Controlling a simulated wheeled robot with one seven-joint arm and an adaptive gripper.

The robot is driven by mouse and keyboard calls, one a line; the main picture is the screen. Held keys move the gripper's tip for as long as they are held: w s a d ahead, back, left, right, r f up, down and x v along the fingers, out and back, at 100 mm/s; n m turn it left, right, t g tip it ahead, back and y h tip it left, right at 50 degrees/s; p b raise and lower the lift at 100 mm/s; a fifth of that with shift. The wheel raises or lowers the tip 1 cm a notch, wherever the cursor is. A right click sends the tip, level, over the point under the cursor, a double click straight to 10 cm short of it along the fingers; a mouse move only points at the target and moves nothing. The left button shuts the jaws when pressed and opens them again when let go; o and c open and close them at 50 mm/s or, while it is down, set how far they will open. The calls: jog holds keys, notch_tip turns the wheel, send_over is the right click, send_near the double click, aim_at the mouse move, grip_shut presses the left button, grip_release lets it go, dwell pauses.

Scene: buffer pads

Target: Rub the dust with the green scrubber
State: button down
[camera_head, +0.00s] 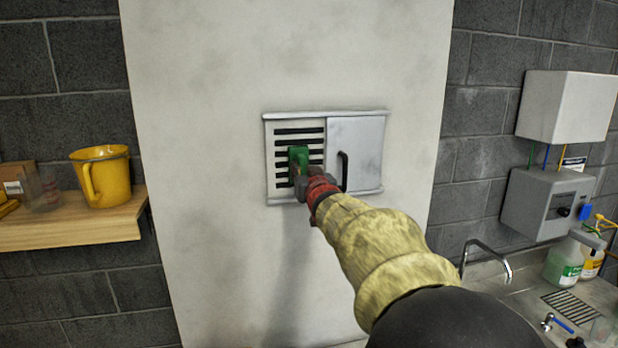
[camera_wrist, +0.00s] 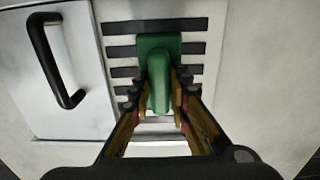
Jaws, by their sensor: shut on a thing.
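The green scrubber (camera_head: 298,156) is in front of the slotted vent (camera_head: 285,134) in the wall panel. My gripper (camera_head: 308,181) is shut on the scrubber. In the wrist view, the green scrubber (camera_wrist: 158,45) sits between my gripper's two fingers (camera_wrist: 158,88), with its pad over the dark slots (camera_wrist: 120,28). The pad looks to be against the vent or very close to it; I cannot tell which. No distinct patch of dust shows on the vent; faint grey smudges mark the pale wall (camera_head: 215,160). Part of the vent is hidden behind the scrubber and gripper.
A sliding door (camera_head: 362,140) with a black handle (camera_head: 343,170) covers the panel's right half. A yellow jug (camera_head: 108,180) stands on a wooden shelf (camera_head: 85,227) at left. A sink counter (camera_head: 510,285) with a faucet (camera_head: 490,252) and bottles (camera_head: 564,262) is at right.

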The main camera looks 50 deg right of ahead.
jog(key=shift+w+a+b, duration=0.35)
jog(key=shift+a+b, duration=0.2)
jog(key=shift+a+b, duration=0.1)
jog(key=shift+b, duration=0.2)
jog(key=b, duration=0.1)
jog(key=w+a+b, duration=0.1)
jog(key=b, duration=0.1)
jog(key=shift+a+f, duration=0.15)
jog(key=shift+a, duration=0.15)
jog(key=shift+w+a+b, duration=0.4)
jog(key=shift+a+b, duration=0.15)
jog(key=shift+b, duration=0.7)
jog(key=shift+a, duration=0.15)
jog(key=shift+r, duration=0.2)
jog(key=shift+v, duration=2.9)
jog(key=shift+s, duration=0.1)
